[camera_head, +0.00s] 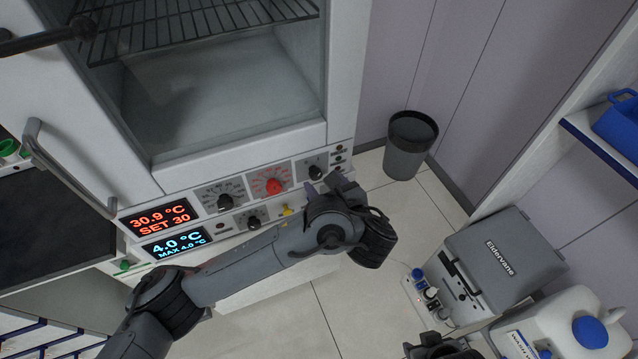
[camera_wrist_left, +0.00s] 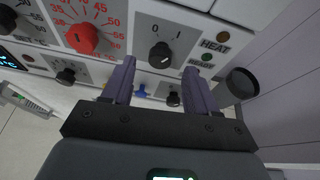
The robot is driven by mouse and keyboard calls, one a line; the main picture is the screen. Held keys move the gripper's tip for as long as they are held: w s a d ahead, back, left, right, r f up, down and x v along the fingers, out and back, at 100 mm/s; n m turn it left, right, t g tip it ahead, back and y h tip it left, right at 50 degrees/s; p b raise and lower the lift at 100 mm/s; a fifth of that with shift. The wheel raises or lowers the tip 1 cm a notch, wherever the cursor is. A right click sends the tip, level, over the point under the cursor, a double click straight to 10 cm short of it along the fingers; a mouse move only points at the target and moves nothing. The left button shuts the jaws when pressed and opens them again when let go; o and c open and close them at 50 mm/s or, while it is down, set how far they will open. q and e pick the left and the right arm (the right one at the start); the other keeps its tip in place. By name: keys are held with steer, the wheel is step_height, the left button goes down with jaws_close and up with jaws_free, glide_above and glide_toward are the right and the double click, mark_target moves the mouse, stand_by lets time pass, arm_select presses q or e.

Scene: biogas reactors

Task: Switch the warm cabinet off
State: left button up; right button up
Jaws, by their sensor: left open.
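The warm cabinet (camera_head: 235,155) has a glass door, a wire shelf inside and a control strip below. Its red display (camera_head: 160,219) reads 30.9 °C, SET 30. The strip has a black dial (camera_head: 225,202), a red dial (camera_head: 274,186) and a black 0/1 switch knob (camera_head: 315,172). In the left wrist view, the 0/1 knob (camera_wrist_left: 160,55) is ahead of and between the open fingers, apart from them; I cannot tell its setting. My left gripper (camera_head: 334,184) is open and empty, just in front of the strip's right end. It also shows in the left wrist view (camera_wrist_left: 158,88).
A second strip below has a blue display (camera_head: 174,245) reading 4.0 °C and more knobs (camera_head: 254,222). A door handle (camera_head: 68,170) juts out at left. A dark bin (camera_head: 410,145) stands on the floor. A grey Eldervans case (camera_head: 508,262) and a white canister (camera_head: 560,325) stand right.

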mark_target(317, 176)
arm_select(q)
steer(key=shift+b+x, duration=0.5)
steer(key=shift+x, duration=1.25)
steer(key=c, duration=1)
steer(key=shift+c, duration=0.2)
